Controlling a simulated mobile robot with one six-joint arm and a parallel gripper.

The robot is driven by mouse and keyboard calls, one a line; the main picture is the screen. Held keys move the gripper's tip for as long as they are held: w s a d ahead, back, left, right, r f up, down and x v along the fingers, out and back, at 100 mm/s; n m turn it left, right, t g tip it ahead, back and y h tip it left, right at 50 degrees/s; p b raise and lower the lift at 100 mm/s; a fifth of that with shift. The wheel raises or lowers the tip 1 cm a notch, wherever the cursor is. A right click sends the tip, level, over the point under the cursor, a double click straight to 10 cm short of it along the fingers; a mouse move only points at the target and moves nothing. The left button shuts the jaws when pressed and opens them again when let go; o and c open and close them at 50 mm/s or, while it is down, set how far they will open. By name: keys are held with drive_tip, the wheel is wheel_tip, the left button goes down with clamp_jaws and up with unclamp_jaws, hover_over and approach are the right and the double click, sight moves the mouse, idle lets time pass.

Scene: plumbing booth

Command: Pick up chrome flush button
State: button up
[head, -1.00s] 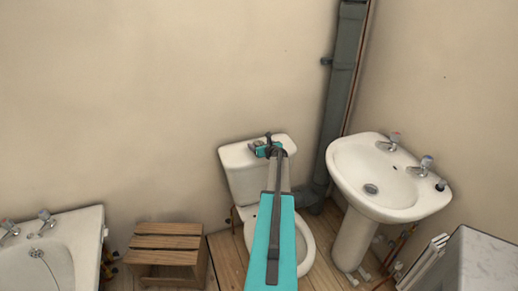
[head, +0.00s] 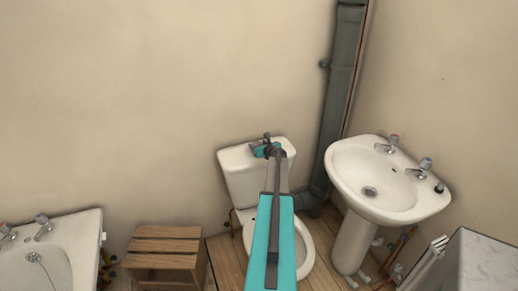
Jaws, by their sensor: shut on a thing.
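My gripper (head: 266,149) is over the lid of the white toilet cistern (head: 241,163), at the far end of my teal and dark grey arm. The chrome flush button is too small and too hidden by the gripper and arm to make out. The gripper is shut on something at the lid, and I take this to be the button. I cannot tell whether it is still seated in the lid or raised a little. The toilet seat (head: 306,250) below is partly covered by my arm.
A white basin (head: 350,166) with two taps stands right of the toilet. A grey soil pipe (head: 342,90) runs up the wall behind. A wooden stool (head: 165,246) and a bath (head: 80,225) are at the left. A grey marbled top (head: 488,265) is at the lower right.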

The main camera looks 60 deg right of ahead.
wheel_tip(320, 180, up, 2)
drive_tip(key=shift+s+r+b, duration=0.1)
drive_tip(key=shift+b, duration=0.2)
drive_tip(key=s+a+r+b, duration=0.1)
drive_tip(key=s+a+b, duration=0.3)
drive_tip(key=s+a, duration=0.5)
drive_tip(key=a, duration=0.3)
drive_tip(key=shift+s+a+r, duration=0.2)
drive_tip(key=shift+s+a, duration=0.05)
drive_tip(key=shift+a, duration=0.15)
idle(0.4)
